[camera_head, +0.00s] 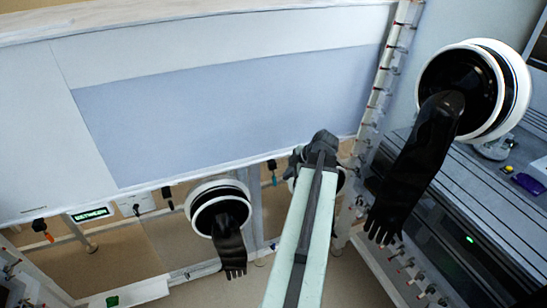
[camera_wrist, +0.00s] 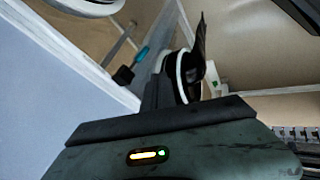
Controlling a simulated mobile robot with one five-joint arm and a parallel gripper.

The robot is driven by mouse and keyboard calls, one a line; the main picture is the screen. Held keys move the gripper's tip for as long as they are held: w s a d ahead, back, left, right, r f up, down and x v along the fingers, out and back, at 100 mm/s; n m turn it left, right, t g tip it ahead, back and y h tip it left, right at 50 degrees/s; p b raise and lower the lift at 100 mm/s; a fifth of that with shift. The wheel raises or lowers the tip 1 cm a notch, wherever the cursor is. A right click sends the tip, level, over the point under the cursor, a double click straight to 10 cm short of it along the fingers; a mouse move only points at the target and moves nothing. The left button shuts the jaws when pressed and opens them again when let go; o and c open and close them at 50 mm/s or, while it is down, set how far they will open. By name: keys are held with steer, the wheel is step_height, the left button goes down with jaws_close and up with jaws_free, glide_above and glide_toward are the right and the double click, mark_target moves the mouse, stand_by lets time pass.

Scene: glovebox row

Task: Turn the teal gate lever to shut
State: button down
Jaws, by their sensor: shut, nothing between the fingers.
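The teal gate lever (camera_head: 274,179) hangs below a black valve body under the lower edge of the pale panel, left of my gripper in the head view. In the wrist view the teal lever (camera_wrist: 141,56) shows small, up and left of my gripper, slanting away from its dark body. My gripper (camera_head: 324,140) is at the far end of my pale arm, to the right of the lever and apart from it in the picture. It is shut and empty. In the wrist view its dark fingers (camera_wrist: 157,94) point up the picture.
Black gloves hang from white ring ports, one at lower middle (camera_head: 230,245) and one at right (camera_head: 425,155). An orange lever (camera_head: 42,227) hangs at left. A post with fittings (camera_head: 385,80) stands right of my gripper.

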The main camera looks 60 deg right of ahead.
mark_target(274, 176)
steer(key=w+d+f+b, duration=0.3)
steer(key=w+f+b, duration=0.3)
steer(key=f+b, duration=0.3)
steer(key=shift+w+d+f+g+b, duration=0.25)
steer(key=shift+w+g+b, duration=0.1)
steer(key=shift+b, duration=0.25)
